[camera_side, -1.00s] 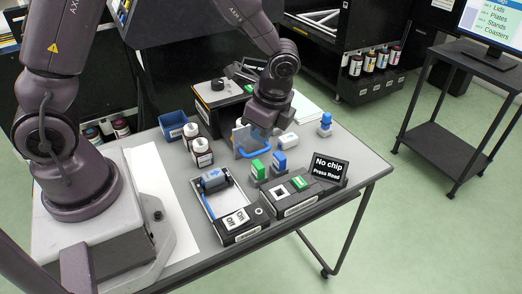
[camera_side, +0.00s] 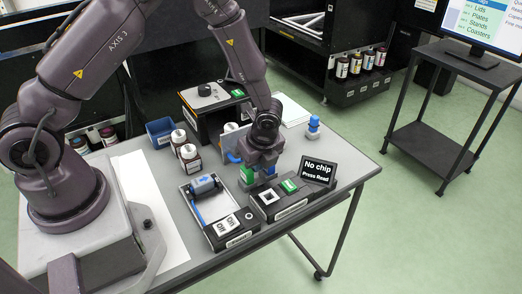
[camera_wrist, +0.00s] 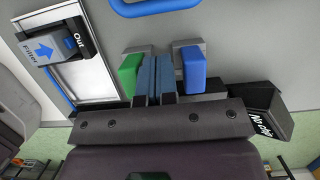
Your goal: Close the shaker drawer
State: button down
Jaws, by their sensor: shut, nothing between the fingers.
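The shaker appears to be the black box (camera_side: 213,108) at the back of the table, with a knob and a green button on top. The blue handle (camera_wrist: 155,8) also shows at the top edge of the wrist view. My gripper (camera_wrist: 154,62) is shut and empty, pointing down between a green block (camera_wrist: 130,72) and a blue block (camera_wrist: 193,72), apart from the handle.
Two white-capped bottles (camera_side: 189,157) stand left of the panel, beside a blue bin (camera_side: 160,131). In front are a tray unit with an On switch (camera_side: 231,225) and a reader with a "No chip" sign (camera_side: 319,170). A blue item (camera_side: 313,124) stands at the back right.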

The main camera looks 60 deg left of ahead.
aim_at(230, 129)
jog(key=shift+a+f, duration=0.2)
jog(key=shift+a, duration=1.4)
jog(key=a, duration=1)
jog(key=shift+a, duration=0.35)
jog(key=shift+s, duration=0.1)
